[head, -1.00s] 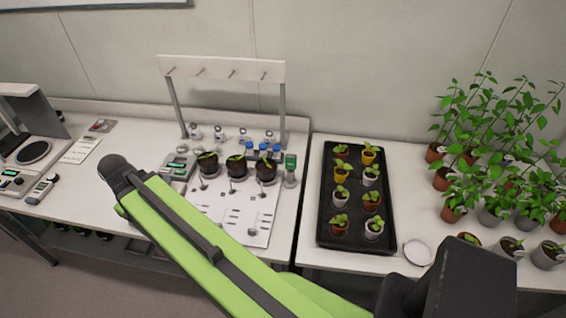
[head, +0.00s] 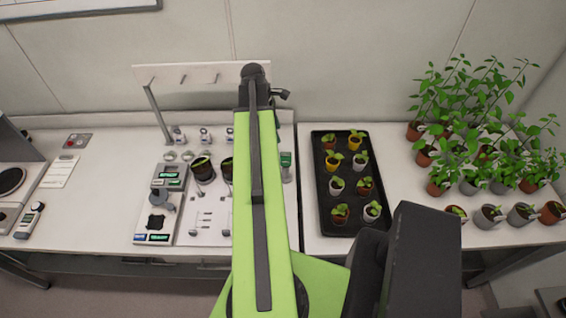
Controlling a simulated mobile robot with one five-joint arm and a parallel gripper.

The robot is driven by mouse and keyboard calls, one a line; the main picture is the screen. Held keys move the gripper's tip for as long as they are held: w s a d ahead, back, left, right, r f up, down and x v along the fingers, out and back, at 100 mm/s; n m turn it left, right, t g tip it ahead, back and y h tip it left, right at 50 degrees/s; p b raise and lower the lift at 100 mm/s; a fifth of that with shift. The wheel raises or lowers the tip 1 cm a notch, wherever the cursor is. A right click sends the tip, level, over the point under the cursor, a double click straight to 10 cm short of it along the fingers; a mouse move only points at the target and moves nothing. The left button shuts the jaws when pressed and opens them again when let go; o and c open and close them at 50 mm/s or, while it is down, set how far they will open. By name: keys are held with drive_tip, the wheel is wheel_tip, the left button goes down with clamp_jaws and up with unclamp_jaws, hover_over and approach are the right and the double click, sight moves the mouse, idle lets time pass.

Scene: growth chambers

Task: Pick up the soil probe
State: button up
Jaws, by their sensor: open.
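An upright slim grey instrument with a green top (head: 286,165) stands on the left bench just right of my arm; it may be the soil probe, but it is too small to be sure. A grey handheld meter (head: 30,220) lies at the far left of the same bench. My green arm (head: 262,190) reaches up the middle of the head view, its dark end joint in front of the rack. A small dark part juts right from that joint. My gripper's jaws do not show. The arm hides part of the white board and whatever stands behind it.
A white peg rack (head: 190,76) stands at the back. Dark pots (head: 203,170) and a grey device with a green display (head: 160,205) stand on the left bench. A black tray (head: 322,205) of seedlings and several leafy plants (head: 470,120) fill the right bench.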

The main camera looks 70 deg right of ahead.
sight(288, 160)
drive_tip(key=b+x, duration=1.1)
drive_tip(key=x, duration=0.1)
drive_tip(key=shift+a+f, duration=0.1)
drive_tip(key=b+x, duration=0.5)
drive_tip(key=shift+a+f, duration=0.1)
drive_tip(key=shift+a, duration=0.15)
drive_tip(key=shift+r, duration=0.2)
drive_tip(key=shift+c, duration=0.3)
clamp_jaws()
